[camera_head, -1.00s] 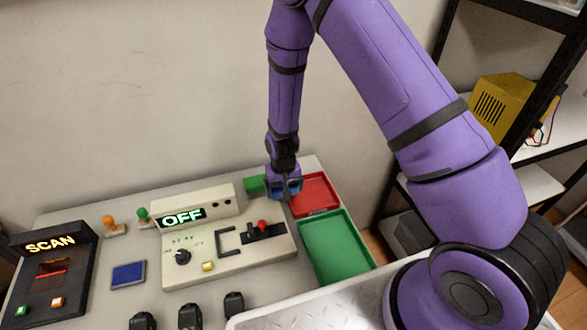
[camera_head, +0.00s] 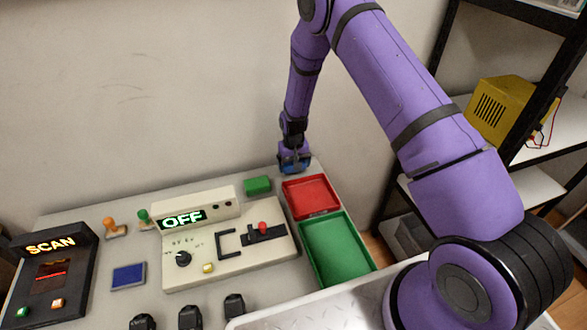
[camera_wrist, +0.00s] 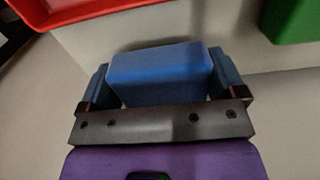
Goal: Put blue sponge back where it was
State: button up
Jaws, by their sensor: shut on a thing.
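The blue sponge (camera_wrist: 160,73) is a blue block between the two fingers of my gripper (camera_wrist: 160,88) in the wrist view. My gripper is shut on it. In the head view my gripper (camera_head: 293,163) is at the far edge of the table, behind the red tray and to the right of the green block. The sponge is mostly hidden by the gripper there, and I cannot tell whether it touches the table.
A green block (camera_head: 257,185) lies left of the red tray (camera_head: 310,197); a green tray (camera_head: 337,248) is nearer. A console reading OFF (camera_head: 228,240) stands left of the trays. A blue pad (camera_head: 128,275) and a scanner (camera_head: 50,275) are farther left. The wall is close behind.

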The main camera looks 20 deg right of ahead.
jog(key=shift+f, duration=1.05)
jog(key=shift+f, duration=0.15)
jog(key=o, duration=0.8)
jog(key=shift+c, duration=0.2)
